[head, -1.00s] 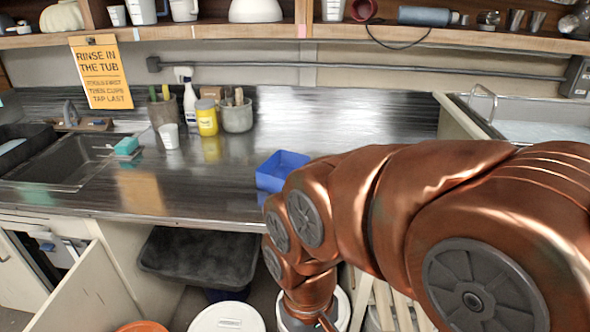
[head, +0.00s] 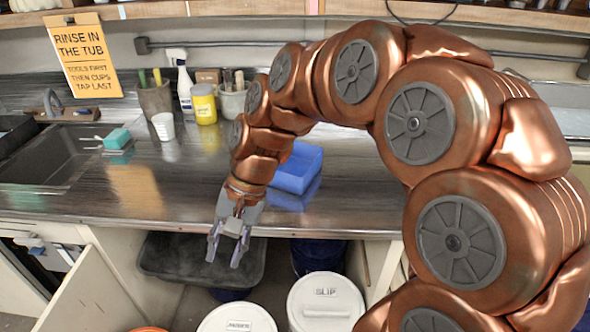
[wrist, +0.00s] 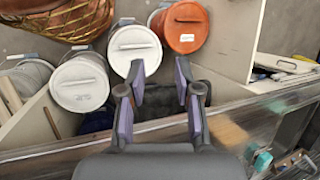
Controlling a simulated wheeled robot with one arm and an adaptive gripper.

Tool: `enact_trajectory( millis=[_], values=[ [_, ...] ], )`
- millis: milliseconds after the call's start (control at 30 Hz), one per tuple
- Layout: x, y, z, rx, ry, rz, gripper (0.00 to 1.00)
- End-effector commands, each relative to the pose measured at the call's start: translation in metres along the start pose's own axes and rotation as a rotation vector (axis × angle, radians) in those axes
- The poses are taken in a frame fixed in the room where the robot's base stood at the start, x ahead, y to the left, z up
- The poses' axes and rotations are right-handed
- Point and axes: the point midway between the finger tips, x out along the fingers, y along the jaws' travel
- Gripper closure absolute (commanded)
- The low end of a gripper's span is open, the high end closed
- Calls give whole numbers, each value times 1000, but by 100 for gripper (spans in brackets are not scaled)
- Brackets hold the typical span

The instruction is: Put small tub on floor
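A wider, shallow dark grey tub (head: 165,278) is below the counter's front edge, over a dark blue bucket. In the wrist view my gripper (wrist: 160,75) is also open, and the dark tub (wrist: 158,133) shows beyond the fingers.
White lidded buckets, one marked SLIP (head: 326,305), stand on the floor, with an orange-lidded bucket (wrist: 185,27) beside them. An open cabinet door (head: 95,285) is at left. The counter holds a sink, a sponge (head: 117,139), a spray bottle, a yellow jar and tool pots.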

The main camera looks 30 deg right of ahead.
Motion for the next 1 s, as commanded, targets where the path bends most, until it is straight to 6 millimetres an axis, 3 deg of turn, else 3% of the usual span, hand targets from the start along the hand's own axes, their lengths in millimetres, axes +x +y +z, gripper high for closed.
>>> enact_trajectory(
  millis=[300,533,767,1000],
  values=[
    [-33,-37,-90,340,-52,-260,67],
    [-63,-36,-166,605,-94,-448,67],
    [-95,-6,-248,878,-140,-640,67],
    [-125,60,-332,1167,-180,-840,67]
  ],
)
